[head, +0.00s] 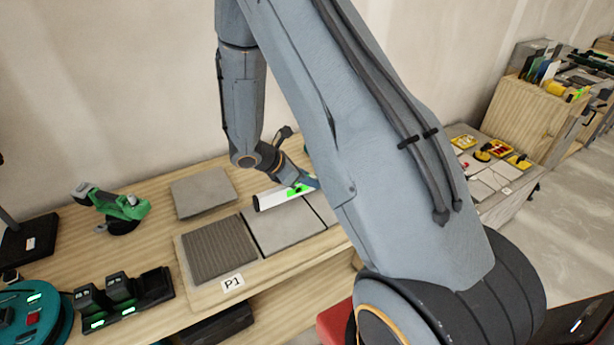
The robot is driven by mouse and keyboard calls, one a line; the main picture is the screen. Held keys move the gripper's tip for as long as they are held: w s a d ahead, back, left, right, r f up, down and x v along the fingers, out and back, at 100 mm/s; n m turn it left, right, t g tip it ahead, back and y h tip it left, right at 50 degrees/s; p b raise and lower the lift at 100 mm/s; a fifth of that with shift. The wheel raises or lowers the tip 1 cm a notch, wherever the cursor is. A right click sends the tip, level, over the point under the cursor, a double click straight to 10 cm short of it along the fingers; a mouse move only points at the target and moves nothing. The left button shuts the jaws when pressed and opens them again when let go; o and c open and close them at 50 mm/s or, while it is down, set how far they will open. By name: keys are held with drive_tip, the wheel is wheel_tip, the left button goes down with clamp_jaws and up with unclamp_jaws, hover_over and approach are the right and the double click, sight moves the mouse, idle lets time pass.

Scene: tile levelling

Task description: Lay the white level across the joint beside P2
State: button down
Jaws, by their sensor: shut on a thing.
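The white level (272,200) has green parts and lies over the grey tiles of the bench panel marked P1 (232,283). My gripper (303,186) is shut on the level, near its right part. The level's right end is hidden behind my arm. I cannot tell whether the level touches the tile under it or hangs just above. A smooth grey tile (285,232) lies below the level, beside a ribbed dark patch (219,250). I see no readable P2 label; a small label (507,191) on the far right bench is too small to read.
A loose grey tile (203,192) lies behind the panel. A green tool (118,207), a black charger with batteries (122,300) and a teal round tool (35,318) stand at left. A second bench (486,206) with tiles and yellow-red items stands at right.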

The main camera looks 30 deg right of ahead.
sight(298, 193)
drive_tip(key=shift+d+f+b, duration=0.1)
drive_tip(key=shift+f+b, duration=2.15)
drive_tip(key=shift+f, duration=1.35)
drive_tip(key=shift+f, duration=0.15)
drive_tip(key=c, duration=1.6)
unclamp_jaws()
drive_tip(key=shift+o, duration=0.2)
drive_tip(key=b+v, duration=0.2)
drive_tip(key=v, duration=0.6)
drive_tip(key=shift+f, duration=0.1)
drive_tip(key=s+a+r+m+y, duration=0.4)
drive_tip(key=s+m, duration=0.3)
drive_tip(key=m, duration=0.2)
drive_tip(key=s+a+r+m+t+y+b, duration=0.1)
drive_tip(key=s+a+r+m+y, duration=0.4)
drive_tip(key=s+m, duration=0.3)
drive_tip(key=shift+a+m, duration=0.2)
drive_tip(key=shift+m, duration=0.6)
